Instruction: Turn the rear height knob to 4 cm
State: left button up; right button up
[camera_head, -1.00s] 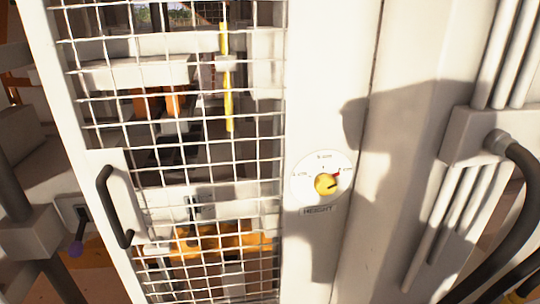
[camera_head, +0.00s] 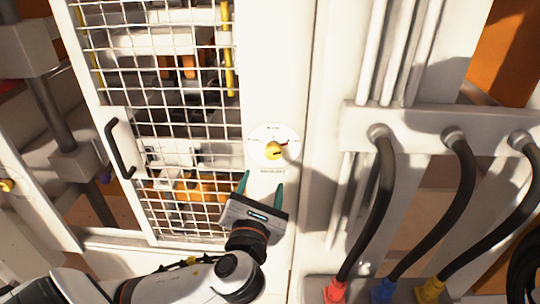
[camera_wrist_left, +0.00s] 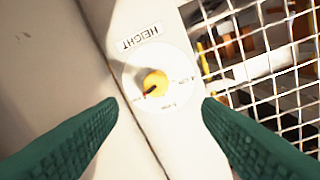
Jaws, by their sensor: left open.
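The height knob (camera_head: 274,151) is a yellow knob on a round white dial (camera_head: 262,133), on the white panel right of the mesh door. In the head view its dark mark points to the upper right, near a red mark on the dial. The small scale figures are too blurred to read surely. My left gripper (camera_head: 261,186) is open and empty just below the dial, its green fingers pointing up towards it. In the left wrist view the knob (camera_wrist_left: 155,83) lies ahead, between and beyond the two open fingers (camera_wrist_left: 160,105), not touched. My right gripper is not in view.
A mesh door (camera_head: 160,100) with a black handle (camera_head: 119,149) stands left of the dial. To the right are pipes and thick black hoses (camera_head: 383,200) with red, blue and yellow ends. The white panel around the dial is clear.

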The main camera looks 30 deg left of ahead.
aim_at(272, 154)
pick_arm(q)
jog(key=p+x, duration=0.1)
jog(key=x, duration=0.9)
jog(key=shift+w+d, duration=0.1)
jog(key=shift+w, duration=0.5)
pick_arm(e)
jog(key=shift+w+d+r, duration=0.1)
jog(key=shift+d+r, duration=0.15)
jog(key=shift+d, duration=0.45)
pick_arm(q)
jog(key=shift+f, duration=0.1)
jog(key=c, duration=1)
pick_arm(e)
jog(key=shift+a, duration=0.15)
